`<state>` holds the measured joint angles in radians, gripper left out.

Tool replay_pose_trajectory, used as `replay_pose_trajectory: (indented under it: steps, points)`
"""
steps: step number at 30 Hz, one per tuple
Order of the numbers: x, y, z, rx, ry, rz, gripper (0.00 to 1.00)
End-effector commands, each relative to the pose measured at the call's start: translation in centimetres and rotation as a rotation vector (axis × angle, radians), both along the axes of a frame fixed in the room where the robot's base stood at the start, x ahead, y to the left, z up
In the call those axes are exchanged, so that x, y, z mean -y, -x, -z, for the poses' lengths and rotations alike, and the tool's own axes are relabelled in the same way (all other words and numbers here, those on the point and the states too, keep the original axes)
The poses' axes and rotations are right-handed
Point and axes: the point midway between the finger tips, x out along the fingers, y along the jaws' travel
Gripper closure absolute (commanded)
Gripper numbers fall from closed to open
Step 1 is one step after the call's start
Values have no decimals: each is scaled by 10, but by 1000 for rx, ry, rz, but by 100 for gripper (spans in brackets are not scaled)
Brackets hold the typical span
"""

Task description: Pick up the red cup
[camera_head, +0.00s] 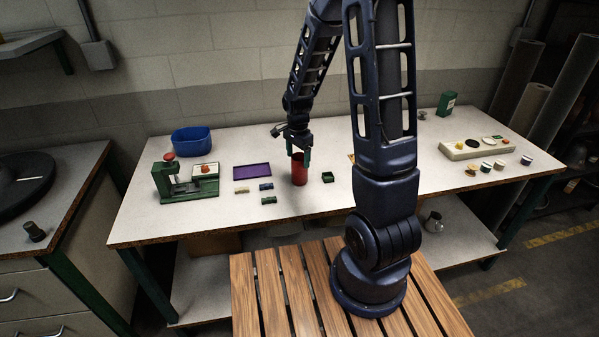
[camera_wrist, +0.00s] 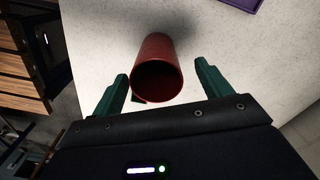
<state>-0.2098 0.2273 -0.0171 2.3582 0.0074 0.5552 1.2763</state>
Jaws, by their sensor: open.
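The red cup (camera_head: 299,172) stands upright on the white worktable (camera_head: 235,215), near the middle. It also shows in the wrist view (camera_wrist: 157,66), with its dark open mouth toward the camera. My gripper (camera_head: 299,158) is at the cup's upper part in the head view. In the wrist view the two green fingers of my gripper (camera_wrist: 160,85) are spread wide, one on each side of the cup's mouth. The gripper is open and holds nothing.
A small green box (camera_head: 328,177) stands close to the cup's right. A purple tray (camera_head: 252,172) and several small blocks lie to its left. A green press (camera_head: 185,181) and a blue bin (camera_head: 191,141) are farther left. A white panel (camera_head: 476,147) lies at the right.

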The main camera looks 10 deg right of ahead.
Motion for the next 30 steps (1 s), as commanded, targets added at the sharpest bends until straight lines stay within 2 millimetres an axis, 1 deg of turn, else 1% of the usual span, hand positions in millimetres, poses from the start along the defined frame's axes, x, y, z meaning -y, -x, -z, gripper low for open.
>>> replay_pose_trajectory:
  steps: [7, 12, 16, 22, 26, 27, 30]
  points:
    - [5, 5, 31, -5, 1, 0, 23]
    - [4, 4, 46, -3, 1, 0, 23]
    - [4, 3, 50, -1, 0, 0, 23]
    - [4, 3, 50, -1, 0, 0, 23]
    - [4, 4, 50, -1, 0, 0, 48]
    - [4, 4, 50, -1, 0, 0, 56]
    - [4, 3, 50, -1, 0, 0, 73]
